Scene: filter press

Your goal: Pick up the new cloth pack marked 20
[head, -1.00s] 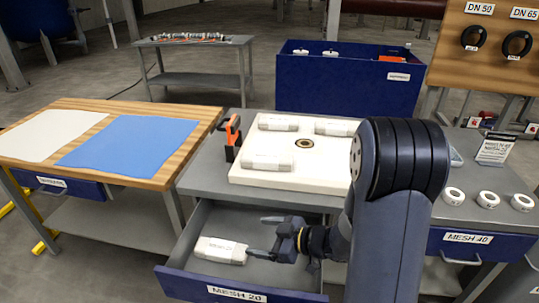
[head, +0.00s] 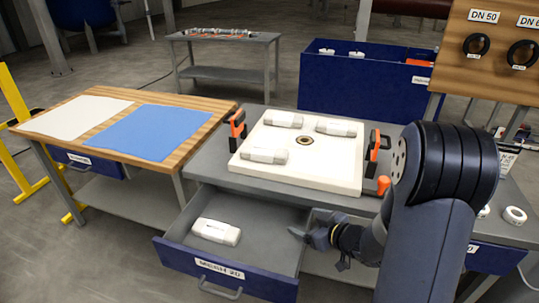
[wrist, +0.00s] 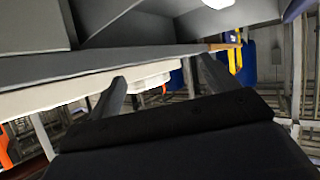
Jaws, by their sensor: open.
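A white cloth pack (head: 216,231) lies in the left part of the open drawer (head: 285,283) labelled MESH 20. The print on the pack is too small to read. My gripper (head: 314,240) is open and empty, over the right side of the drawer, clear of the pack. In the wrist view the two fingers of my gripper (wrist: 165,85) stand apart, and a white shape at the top right edge (wrist: 217,3) looks like the pack, cut off by the frame.
Above the drawer, a white plate (head: 300,177) carries several white packs and stands between orange-and-black clamps (head: 237,132). A wooden table (head: 190,150) with a white and a blue cloth stands at left. A blue bin (head: 350,90) stands behind.

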